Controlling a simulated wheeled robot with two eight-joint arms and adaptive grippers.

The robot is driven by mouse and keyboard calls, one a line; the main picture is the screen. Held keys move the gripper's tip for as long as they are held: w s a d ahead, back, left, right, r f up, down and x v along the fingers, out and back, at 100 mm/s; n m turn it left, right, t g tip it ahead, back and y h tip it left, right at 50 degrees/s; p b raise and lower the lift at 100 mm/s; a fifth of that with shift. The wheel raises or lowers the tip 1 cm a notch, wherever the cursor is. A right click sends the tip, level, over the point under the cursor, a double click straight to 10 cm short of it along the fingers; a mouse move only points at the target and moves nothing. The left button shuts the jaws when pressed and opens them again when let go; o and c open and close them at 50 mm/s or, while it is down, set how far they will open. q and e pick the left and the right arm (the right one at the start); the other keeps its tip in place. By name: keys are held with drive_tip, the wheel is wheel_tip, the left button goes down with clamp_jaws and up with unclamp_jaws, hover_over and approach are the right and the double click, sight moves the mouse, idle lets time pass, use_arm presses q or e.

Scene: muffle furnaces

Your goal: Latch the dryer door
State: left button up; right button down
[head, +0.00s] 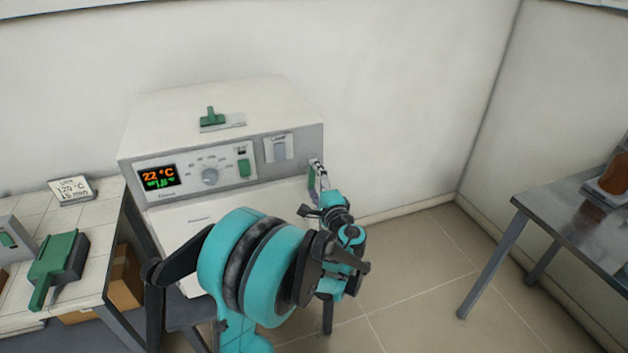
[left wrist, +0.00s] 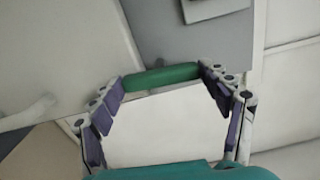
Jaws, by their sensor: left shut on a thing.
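The white dryer (head: 220,115) stands against the wall in the head view, with a lit display reading 22 °C, a dial and a green switch. Its pale front door (head: 205,212) shows below the panel, largely hidden by my left arm; I cannot tell whether it is fully closed. A green handle (head: 311,175) is at the dryer's right front edge. My left gripper (head: 319,180) is shut on this handle. In the left wrist view the green handle (left wrist: 160,77) lies crosswise between the two purple-padded fingers. My right gripper is not in view.
The floor (head: 420,265) between dryer and table is clear.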

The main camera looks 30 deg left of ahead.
use_arm(q)
drive_tip(key=shift+n, duration=0.6)
drive_tip(key=o, duration=1.2)
drive_tip(key=shift+c, duration=0.2)
drive_tip(key=v, duration=1.2)
